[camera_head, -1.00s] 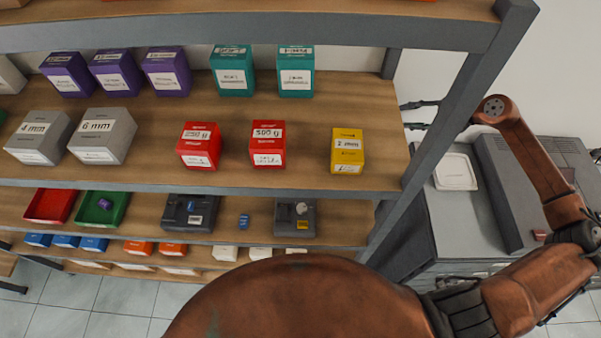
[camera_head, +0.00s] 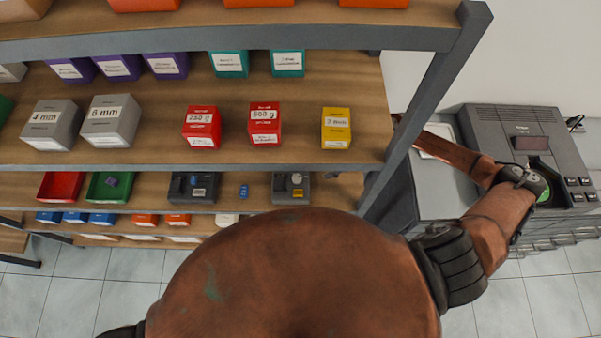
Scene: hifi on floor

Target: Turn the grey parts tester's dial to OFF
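A small dark grey box (camera_head: 282,196) with a pale round knob (camera_head: 296,178) and a yellow label sits at the right end of the lower shelf. It looks like the grey parts tester, but its dial marking is too small to read. A second dark box (camera_head: 203,194) with a white label stands further left on that shelf. My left gripper is out of view.
The grey shelf post (camera_head: 425,95) stands between my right arm and the shelves. A small blue item (camera_head: 243,191) lies between the two dark boxes. Red (camera_head: 60,187) and green trays are at left. A large grey machine (camera_head: 515,125) stands at right beyond the arm.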

